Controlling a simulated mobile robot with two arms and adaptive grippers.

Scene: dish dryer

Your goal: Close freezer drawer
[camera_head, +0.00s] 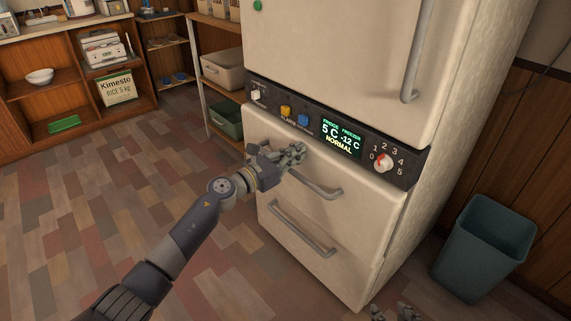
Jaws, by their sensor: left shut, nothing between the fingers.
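The white fridge-freezer has two drawers below its control panel. The upper freezer drawer (355,205) has a grey bar handle (316,187). The lower freezer drawer (345,275) has a similar handle (303,231). Both fronts look nearly flush with the body; I cannot tell if a small gap remains. My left gripper (298,153) is shut and empty, at the upper drawer's front, above and left of its handle. Contact is unclear. Only the fingertips of my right gripper (392,313) show at the bottom edge, spread apart.
The control panel (310,130) with knobs and a display runs above the drawers. A teal bin (485,245) stands right of the fridge. A shelf rack (222,85) with bins stands left of it. Wooden shelves line the back left. The tiled floor at left is clear.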

